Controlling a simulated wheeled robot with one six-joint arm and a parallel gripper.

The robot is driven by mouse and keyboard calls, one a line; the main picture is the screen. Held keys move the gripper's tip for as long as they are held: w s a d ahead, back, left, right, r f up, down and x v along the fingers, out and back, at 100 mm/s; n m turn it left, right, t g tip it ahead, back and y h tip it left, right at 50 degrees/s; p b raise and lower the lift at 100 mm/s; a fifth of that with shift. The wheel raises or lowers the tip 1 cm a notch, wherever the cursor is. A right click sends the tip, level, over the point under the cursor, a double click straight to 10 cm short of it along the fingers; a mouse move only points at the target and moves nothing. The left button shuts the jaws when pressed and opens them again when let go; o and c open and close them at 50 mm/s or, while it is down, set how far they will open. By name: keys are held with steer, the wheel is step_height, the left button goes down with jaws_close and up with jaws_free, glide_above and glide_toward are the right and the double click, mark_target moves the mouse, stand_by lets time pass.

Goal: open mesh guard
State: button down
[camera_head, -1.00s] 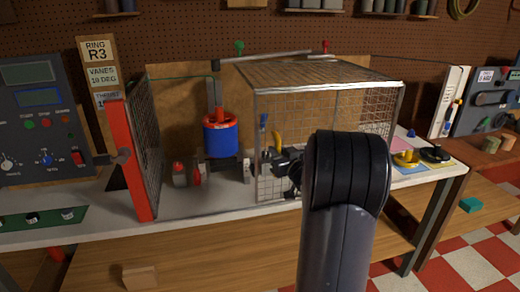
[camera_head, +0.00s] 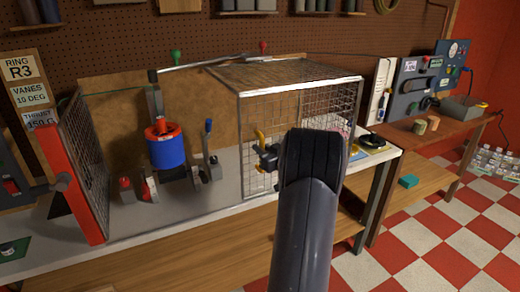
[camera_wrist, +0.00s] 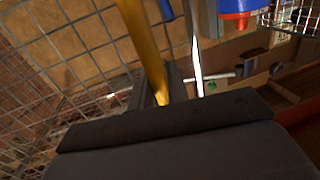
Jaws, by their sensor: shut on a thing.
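The mesh guard (camera_head: 300,82) is a wire cage with a pale metal frame, standing at the right half of the white bench. Its left edge stands right of the blue and red rotor (camera_head: 166,150), which is uncovered. My gripper (camera_head: 265,157) is at the guard's front mesh, shut on a yellow handle (camera_head: 260,137). The handle's yellow bar also shows in the wrist view (camera_wrist: 143,45), rising from between the dark fingers, with wire mesh on the left. My arm hides part of the guard's lower right front.
A blue lever (camera_head: 208,130) stands between rotor and guard. A red-framed mesh panel (camera_head: 82,175) is at the left. A black disc (camera_head: 372,141) lies right of the guard on the bench. Checkered floor (camera_head: 430,240) is open at the right.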

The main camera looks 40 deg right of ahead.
steer(key=c, duration=1.4)
jaws_free()
steer(key=shift+c, duration=0.2)
steer(key=shift+s, duration=0.1)
steer(key=s+b, duration=0.2)
steer(key=s, duration=0.8)
steer(key=shift+s+a, duration=0.3)
steer(key=shift+a, duration=0.15)
steer(key=w, duration=0.3)
steer(key=w+p, duration=0.1)
steer(key=w, duration=0.3)
steer(key=w+p, duration=0.1)
steer(key=w, duration=0.2)
steer(key=shift+w+d, duration=0.35)
steer(key=shift+d, duration=0.05)
steer(key=shift+w+a, duration=0.15)
steer(key=shift+w, duration=0.05)
steer(key=shift+a, duration=0.25)
